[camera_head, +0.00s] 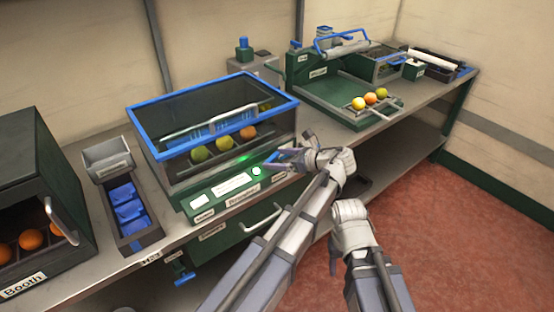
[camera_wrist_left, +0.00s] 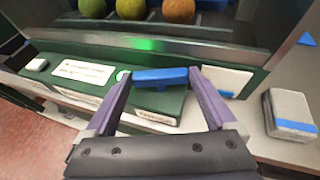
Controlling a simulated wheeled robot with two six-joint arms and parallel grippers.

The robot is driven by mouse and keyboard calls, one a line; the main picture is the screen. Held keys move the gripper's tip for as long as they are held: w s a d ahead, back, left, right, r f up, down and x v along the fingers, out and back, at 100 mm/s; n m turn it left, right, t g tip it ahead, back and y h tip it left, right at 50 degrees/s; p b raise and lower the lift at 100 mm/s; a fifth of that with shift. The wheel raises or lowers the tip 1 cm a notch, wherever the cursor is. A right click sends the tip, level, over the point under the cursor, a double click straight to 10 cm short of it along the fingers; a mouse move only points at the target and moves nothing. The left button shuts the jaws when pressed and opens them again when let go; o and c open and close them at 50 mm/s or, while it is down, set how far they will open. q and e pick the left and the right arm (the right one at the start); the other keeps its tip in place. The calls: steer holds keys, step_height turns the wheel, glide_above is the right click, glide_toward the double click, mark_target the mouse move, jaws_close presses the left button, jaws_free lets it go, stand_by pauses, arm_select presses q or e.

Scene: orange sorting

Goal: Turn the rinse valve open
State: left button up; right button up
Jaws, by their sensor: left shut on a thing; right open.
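A small blue lever (camera_wrist_left: 160,76) sits on the front of the green control panel (camera_wrist_left: 60,52), below the glass-walled box. It lies roughly level in the left wrist view. My left gripper (camera_wrist_left: 162,88) has its two fingers at the lever's ends and is shut on it. In the head view the same gripper (camera_head: 279,157) is at the panel's right end and partly covers the lever. A green light (camera_head: 256,171) glows on the panel beside it. My right gripper (camera_head: 350,212) is in front of the counter, apart from everything; its fingers are hard to make out.
The blue-rimmed box (camera_head: 215,111) holds several fruits. A dark booth (camera_head: 38,170) with oranges and a narrow blue bin (camera_head: 130,208) stand left. A green station (camera_head: 318,95) with fruits stands right. A drawer handle (camera_head: 262,218) and another blue handle (camera_head: 185,279) are below the counter edge.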

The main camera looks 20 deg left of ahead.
arm_select(q)
steer(key=shift+w+n+g+y, duration=0.2)
steer(key=shift+n+g, duration=0.65)
steer(key=shift+g, duration=0.15)
steer(key=shift+w+n+g+y, duration=0.2)
steer(key=shift+n+g, duration=0.65)
steer(key=shift+g, duration=0.15)
steer(key=o, duration=1.1)
steer(key=shift+c, duration=0.2)
steer(key=shift+s, duration=0.15)
